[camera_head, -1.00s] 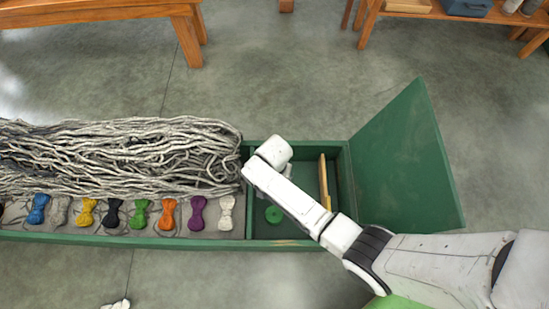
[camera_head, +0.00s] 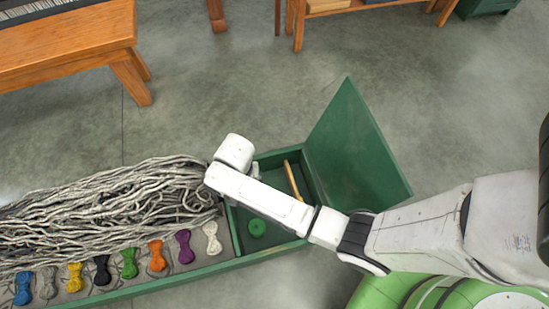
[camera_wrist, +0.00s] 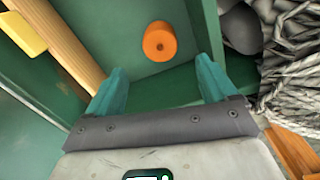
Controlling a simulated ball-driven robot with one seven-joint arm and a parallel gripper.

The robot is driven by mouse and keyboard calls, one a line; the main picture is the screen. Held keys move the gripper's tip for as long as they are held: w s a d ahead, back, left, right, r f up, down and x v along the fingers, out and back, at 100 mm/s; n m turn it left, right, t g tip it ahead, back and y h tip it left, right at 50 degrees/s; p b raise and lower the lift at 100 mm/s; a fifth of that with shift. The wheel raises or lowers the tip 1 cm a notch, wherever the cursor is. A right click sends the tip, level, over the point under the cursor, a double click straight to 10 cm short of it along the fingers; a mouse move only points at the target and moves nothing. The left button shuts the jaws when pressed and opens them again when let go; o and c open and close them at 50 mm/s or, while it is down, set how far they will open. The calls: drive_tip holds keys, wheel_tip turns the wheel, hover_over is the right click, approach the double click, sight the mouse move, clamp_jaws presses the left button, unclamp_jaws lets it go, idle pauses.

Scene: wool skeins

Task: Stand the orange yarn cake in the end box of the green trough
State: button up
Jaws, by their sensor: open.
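The orange yarn cake (camera_wrist: 160,41) stands on the green floor of the end box, its round top with a dark centre hole facing the wrist camera. My gripper (camera_wrist: 160,82) is open and empty. Its two teal fingers are spread, and the cake shows beyond them, between their lines and apart from both. In the head view the green trough (camera_head: 170,280) runs to the left, and its end box (camera_head: 278,233) lies under my arm. My arm hides the gripper and the orange cake there.
Grey wool (camera_head: 110,205) and several coloured skeins (camera_head: 156,255) fill the longer part. Wooden benches (camera_head: 70,45) stand behind.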

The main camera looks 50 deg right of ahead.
drive_tip(key=s+d+r+n, duration=0.4)
drive_tip(key=s+r, duration=0.3)
drive_tip(key=s, duration=0.1)
drive_tip(key=s+d+r+n+t, duration=0.1)
drive_tip(key=s+d+r+n, duration=0.3)
drive_tip(key=s+r, duration=0.3)
drive_tip(key=s+n, duration=0.1)
drive_tip(key=s, duration=0.1)
drive_tip(key=shift+s, duration=0.3)
drive_tip(key=shift+d, duration=0.1)
